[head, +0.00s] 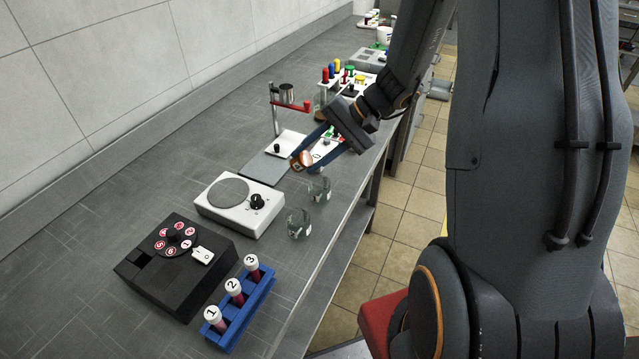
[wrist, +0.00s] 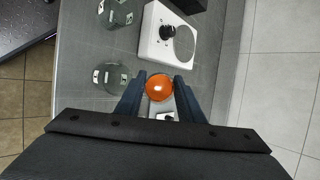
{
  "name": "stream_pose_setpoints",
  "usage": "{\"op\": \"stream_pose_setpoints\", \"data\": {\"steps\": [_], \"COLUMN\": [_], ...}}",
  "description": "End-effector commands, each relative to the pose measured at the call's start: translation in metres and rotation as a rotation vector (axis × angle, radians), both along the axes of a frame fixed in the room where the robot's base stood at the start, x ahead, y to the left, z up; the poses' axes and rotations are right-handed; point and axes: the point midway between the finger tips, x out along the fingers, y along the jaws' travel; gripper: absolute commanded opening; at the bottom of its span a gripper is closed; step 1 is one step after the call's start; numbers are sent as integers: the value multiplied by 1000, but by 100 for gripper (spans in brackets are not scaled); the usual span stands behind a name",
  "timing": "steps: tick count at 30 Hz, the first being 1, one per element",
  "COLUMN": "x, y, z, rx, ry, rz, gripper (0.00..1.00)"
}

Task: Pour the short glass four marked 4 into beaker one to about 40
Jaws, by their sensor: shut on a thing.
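My gripper (head: 303,153) is shut on a small short glass (head: 299,161) with orange-brown contents and a pale label; its mark cannot be read here. In the wrist view the glass's round orange top (wrist: 159,87) shows between the fingers of my gripper (wrist: 158,95). It appears held above the bench, close to the beakers. Two clear glass beakers stand on the bench: one nearer (head: 298,224) and one farther (head: 319,189). They also show in the wrist view, one at the top (wrist: 116,13) and one left of my gripper (wrist: 111,77). Their label numbers are too small to read.
A white stirrer (head: 226,214) with a grey disc and black knob stands left of the beakers. A black device (head: 150,275) and a blue rack (head: 243,315) with three numbered tubes are nearer. A stand (head: 275,110) and a tube rack (head: 330,95) are behind.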

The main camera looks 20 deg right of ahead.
Motion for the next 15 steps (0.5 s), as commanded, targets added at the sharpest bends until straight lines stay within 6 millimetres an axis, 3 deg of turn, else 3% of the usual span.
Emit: {"op": "stream_pose_setpoints", "data": {"steps": [15], "x": [-1], "y": [0], "z": [-3], "rx": [37], "ry": [-34], "rz": [0], "gripper": [9]}}
